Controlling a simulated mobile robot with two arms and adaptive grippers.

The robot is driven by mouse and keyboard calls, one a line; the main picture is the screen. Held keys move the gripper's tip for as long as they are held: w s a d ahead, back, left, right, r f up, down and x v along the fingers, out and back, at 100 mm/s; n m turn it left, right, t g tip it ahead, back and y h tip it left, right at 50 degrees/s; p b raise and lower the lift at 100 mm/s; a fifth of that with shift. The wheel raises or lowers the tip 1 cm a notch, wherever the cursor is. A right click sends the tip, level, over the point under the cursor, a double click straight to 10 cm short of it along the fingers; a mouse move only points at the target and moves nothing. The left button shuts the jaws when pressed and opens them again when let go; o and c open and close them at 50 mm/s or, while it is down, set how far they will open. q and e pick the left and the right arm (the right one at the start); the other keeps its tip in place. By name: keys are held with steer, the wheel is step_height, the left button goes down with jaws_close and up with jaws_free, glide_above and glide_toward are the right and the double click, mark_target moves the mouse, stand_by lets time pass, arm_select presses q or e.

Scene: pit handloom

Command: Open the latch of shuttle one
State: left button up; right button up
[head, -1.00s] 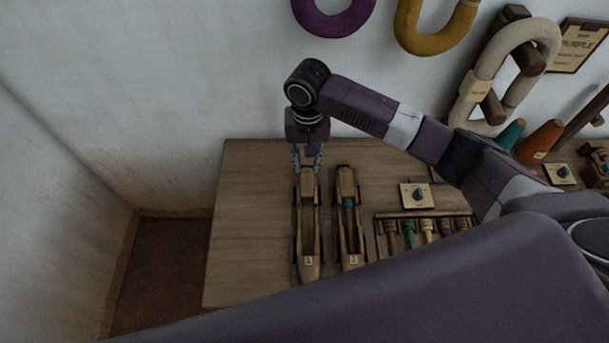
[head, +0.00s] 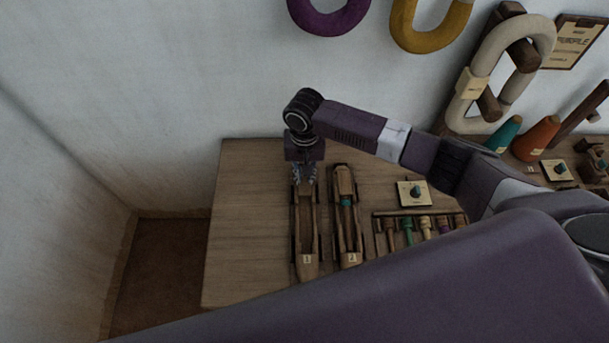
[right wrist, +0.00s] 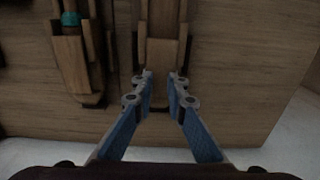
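Shuttle one (head: 307,240) is a long wooden boat-shaped shuttle with a small label on its near end, lying at the left on the wooden table. My right gripper (head: 305,177) points down at its far end. In the right wrist view the two fingertips (right wrist: 162,80) stand apart at the end of shuttle one (right wrist: 163,52), with a gap between them. The gripper is open and holds nothing that I can see. I cannot tell whether the tips touch the wood, and the latch cannot be made out clearly. My left gripper is not in view.
Shuttle two (head: 348,244), with a teal band of thread, lies close to the right of shuttle one. The table (head: 247,220) is clear on the left.

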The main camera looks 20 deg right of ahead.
jaws_close()
steer(key=n+p, duration=0.3)
steer(key=shift+s+r, duration=0.1)
steer(key=shift+r, duration=0.1)
steer(key=n+p, duration=0.3)
steer(key=n, duration=0.1)
steer(key=shift+d+n, duration=0.1)
steer(key=shift+n, duration=0.3)
steer(key=n+p, duration=0.1)
steer(key=n, duration=0.3)
steer(key=shift+f+n, duration=0.15)
steer(key=shift+n, duration=0.15)
steer(key=n, duration=0.3)
steer(key=n+p, duration=0.1)
steer(key=n, duration=0.1)
steer(key=shift+w+d, duration=0.1)
steer(key=shift+w, duration=0.15)
steer(key=shift+n, duration=0.4)
